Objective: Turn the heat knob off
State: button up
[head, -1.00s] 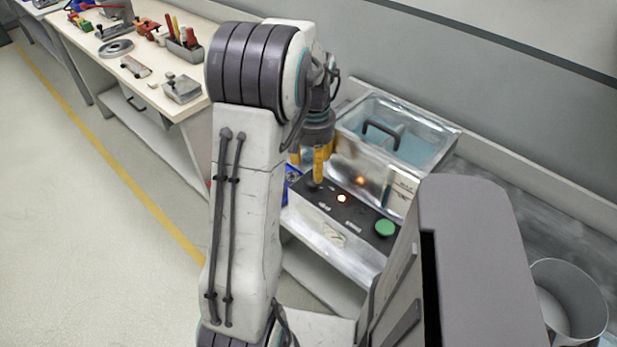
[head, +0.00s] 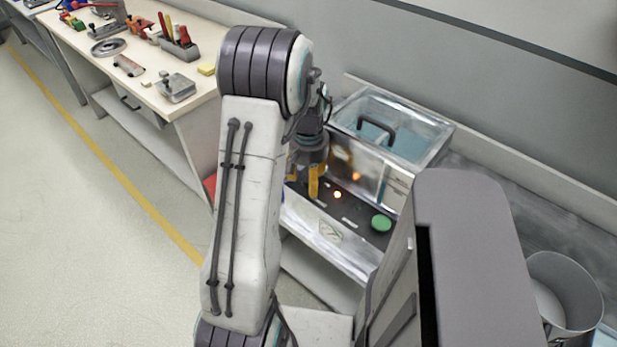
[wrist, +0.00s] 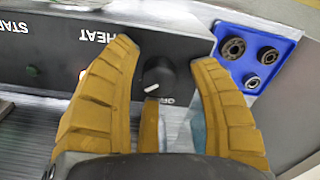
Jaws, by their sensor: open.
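The heat knob (wrist: 158,76) is a round black knob with a white pointer mark on the dark control panel, seen in the wrist view. The word HEAT is printed to its left, and lettering below it is partly covered. My gripper (wrist: 165,68) is open, its yellow fingers on either side of the knob. I cannot tell whether they touch it. In the head view my gripper (head: 304,186) points down over the left end of the panel (head: 352,211) and hides the knob. An orange light (head: 337,195) glows on the panel.
A green button (head: 381,223) is at the panel's right end. A clear-lidded tank (head: 405,130) with a black handle stands behind the panel. A blue tray (wrist: 256,55) with several metal rings lies beside the knob. A workbench (head: 150,92) with tools stands at left, a bin (head: 562,290) at right.

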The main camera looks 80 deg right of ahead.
grip_shut()
dwell(0.3)
jog(key=shift+n, duration=0.3)
jog(key=n, duration=0.2)
jog(key=shift+n+b, duration=0.4)
jog(key=n, duration=0.3)
jog(key=shift+n+b, duration=0.3)
jog(key=n, duration=0.3)
jog(key=shift+w, duration=0.1)
jog(key=shift+n+b, duration=0.45)
jog(key=shift+n, duration=1.55)
jog(key=shift+a, duration=0.1)
